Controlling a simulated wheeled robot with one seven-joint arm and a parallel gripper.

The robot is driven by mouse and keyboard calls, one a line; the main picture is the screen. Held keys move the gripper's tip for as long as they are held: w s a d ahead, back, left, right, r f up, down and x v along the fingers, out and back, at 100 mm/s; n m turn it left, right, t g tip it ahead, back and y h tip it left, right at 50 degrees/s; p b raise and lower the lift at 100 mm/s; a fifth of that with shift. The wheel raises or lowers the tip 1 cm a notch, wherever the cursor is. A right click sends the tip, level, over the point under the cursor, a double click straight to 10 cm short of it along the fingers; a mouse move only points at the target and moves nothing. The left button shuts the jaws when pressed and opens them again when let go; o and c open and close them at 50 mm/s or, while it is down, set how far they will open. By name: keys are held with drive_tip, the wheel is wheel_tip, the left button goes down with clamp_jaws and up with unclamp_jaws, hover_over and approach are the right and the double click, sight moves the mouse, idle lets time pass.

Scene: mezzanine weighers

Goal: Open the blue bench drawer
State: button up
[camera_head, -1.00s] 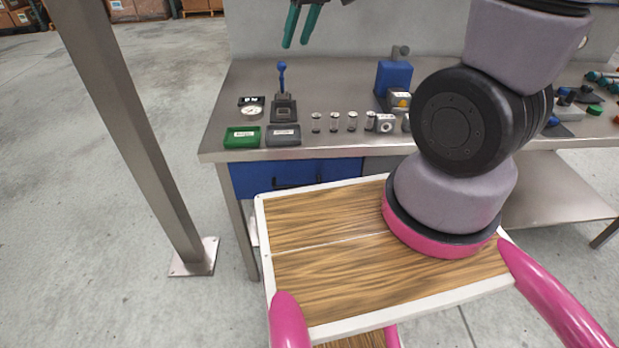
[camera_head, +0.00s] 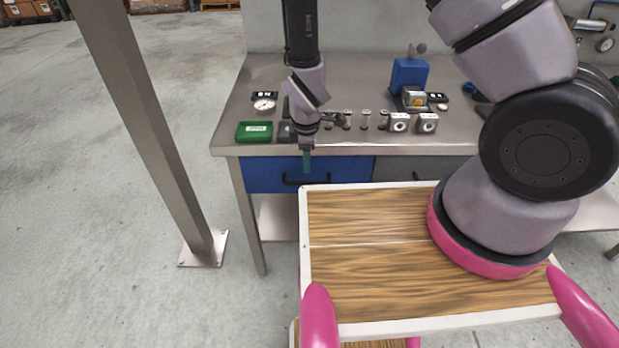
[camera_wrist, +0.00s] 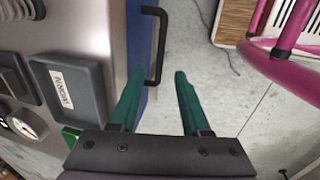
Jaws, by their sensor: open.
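The blue bench drawer (camera_head: 340,171) is under the bench top at its left end. Its front looks flush with the bench frame. A black bar handle (camera_head: 292,181) is on its front, partly hidden by my gripper in the head view. My gripper (camera_head: 307,160) hangs in front of the drawer, fingers pointing down. In the wrist view, the green fingers (camera_wrist: 157,90) are spread apart and empty.
On the steel bench top (camera_head: 232,125) are a green tray (camera_head: 254,131), a grey tray (camera_wrist: 68,90), several small weights and a blue device (camera_head: 408,74). A grey drawer (camera_head: 400,169) adjoins the blue one. A steel post (camera_head: 150,130) stands left on open floor.

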sight(307, 182)
drive_tip(key=f, duration=0.3)
drive_tip(key=w+f, duration=0.1)
drive_tip(key=f, duration=0.5)
drive_tip(key=shift+w, duration=0.35)
clamp_jaws()
idle(0.9)
